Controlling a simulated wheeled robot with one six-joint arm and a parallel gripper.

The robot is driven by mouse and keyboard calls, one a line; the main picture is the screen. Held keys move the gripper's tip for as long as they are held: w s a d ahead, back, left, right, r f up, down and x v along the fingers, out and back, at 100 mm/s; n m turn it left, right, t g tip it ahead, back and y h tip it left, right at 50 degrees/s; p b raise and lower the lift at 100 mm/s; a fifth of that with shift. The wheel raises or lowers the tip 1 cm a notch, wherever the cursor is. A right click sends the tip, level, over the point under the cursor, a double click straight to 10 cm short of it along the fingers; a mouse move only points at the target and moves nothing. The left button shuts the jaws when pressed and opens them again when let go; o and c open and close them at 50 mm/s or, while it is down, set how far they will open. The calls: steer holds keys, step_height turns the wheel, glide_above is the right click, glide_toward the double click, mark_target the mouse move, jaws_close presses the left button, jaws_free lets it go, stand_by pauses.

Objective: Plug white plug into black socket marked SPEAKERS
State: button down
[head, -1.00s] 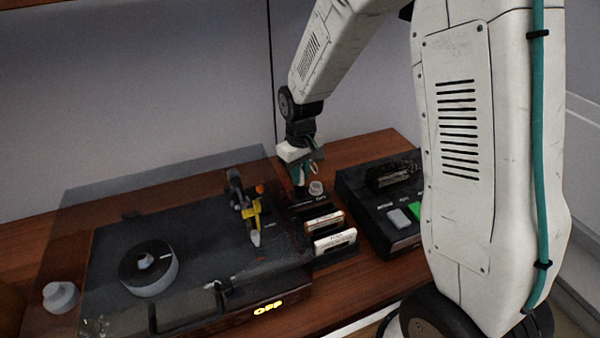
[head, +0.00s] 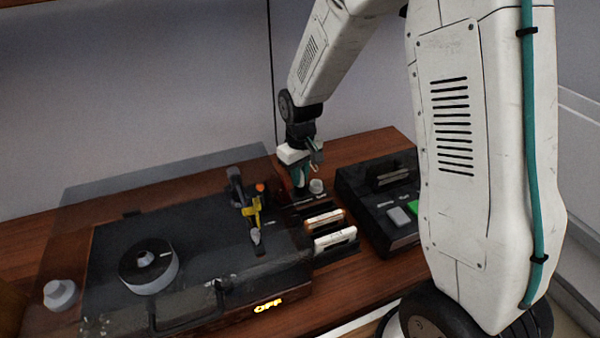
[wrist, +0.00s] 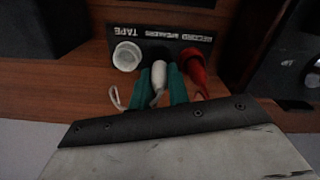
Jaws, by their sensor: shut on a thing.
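My gripper (wrist: 160,82) is shut on a slim white plug (wrist: 158,74), which sits between its two teal fingers in the wrist view. The plug's tip points at the middle of a small black socket panel (wrist: 185,40), in line with the SPEAKERS label, which appears upside down. I cannot tell whether the tip is inside the socket; the opening is hidden. In the head view my gripper (head: 302,186) is low behind the cassettes, and the held plug is hidden there.
A round white plug or cap (wrist: 127,56) is close on the left and a red plug (wrist: 193,64) close on the right. A record player (head: 190,265), two cassettes (head: 335,238) and a black tape deck (head: 375,215) stand on the wooden surface.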

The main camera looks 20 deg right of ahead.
steer(key=shift+f, duration=0.75)
stand_by(0.3)
steer(key=c, duration=0.9)
jaws_free()
steer(key=shift+o, duration=0.2)
steer(key=shift+r, duration=0.15)
steer(key=shift+r, duration=2.4)
steer(key=shift+s, duration=0.1)
